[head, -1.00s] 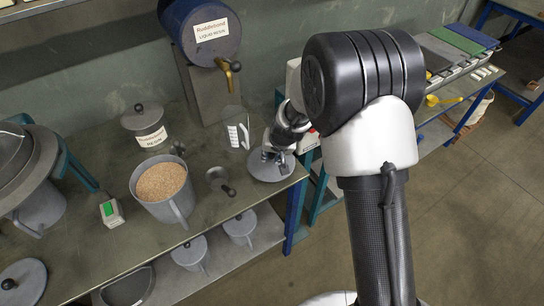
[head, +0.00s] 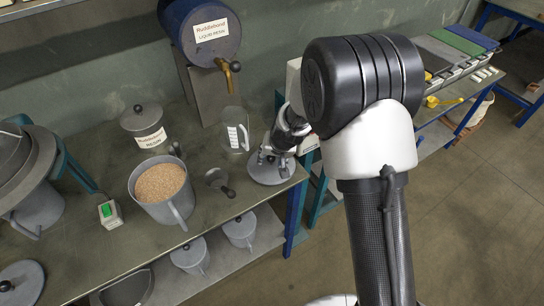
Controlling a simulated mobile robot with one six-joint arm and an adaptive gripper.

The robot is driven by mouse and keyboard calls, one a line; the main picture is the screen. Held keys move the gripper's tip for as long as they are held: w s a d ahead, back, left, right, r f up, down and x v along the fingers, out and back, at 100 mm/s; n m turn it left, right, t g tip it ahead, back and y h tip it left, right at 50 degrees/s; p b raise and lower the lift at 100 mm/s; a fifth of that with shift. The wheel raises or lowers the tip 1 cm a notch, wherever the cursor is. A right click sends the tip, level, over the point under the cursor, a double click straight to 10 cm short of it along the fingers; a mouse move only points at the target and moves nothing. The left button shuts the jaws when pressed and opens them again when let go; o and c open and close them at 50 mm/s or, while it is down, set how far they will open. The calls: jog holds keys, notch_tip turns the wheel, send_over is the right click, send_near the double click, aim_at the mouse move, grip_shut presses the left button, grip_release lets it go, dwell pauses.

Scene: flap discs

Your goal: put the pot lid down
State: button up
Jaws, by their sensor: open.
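The grey round pot lid (head: 268,174) lies on the workbench near its right end. My gripper (head: 272,158) is directly above the lid, around its middle, with its fingers apart. The lid's knob is hidden by the fingers, so I cannot tell whether they touch it. An open grey pot (head: 167,206) full of tan grains stands on the bench to the left.
A clear measuring jug (head: 235,130) and a small scoop (head: 219,181) are left of the lid. A lidded resin pot (head: 144,125) stands behind the open pot. A blue drum with a brass tap (head: 230,66) is at the back. The bench's right edge is close to the lid.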

jog(key=shift+r, duration=0.1)
jog(key=shift+r+p, duration=0.2)
jog(key=shift+p, duration=0.1)
jog(key=s+d+f+p+v, duration=0.1)
jog(key=s+d+p+v, duration=0.1)
jog(key=v, duration=1.3)
jog(key=s+d+f+p+v, duration=0.1)
jog(key=s+p+v, duration=0.1)
jog(key=v, duration=1.3)
jog(key=s+d+r+h, duration=0.1)
jog(key=s+d, duration=0.3)
jog(key=s, duration=0.5)
jog(key=s+d+r+h, duration=0.1)
jog(key=s+d+r, duration=0.2)
jog(key=s, duration=0.6)
jog(key=shift+d, duration=0.35)
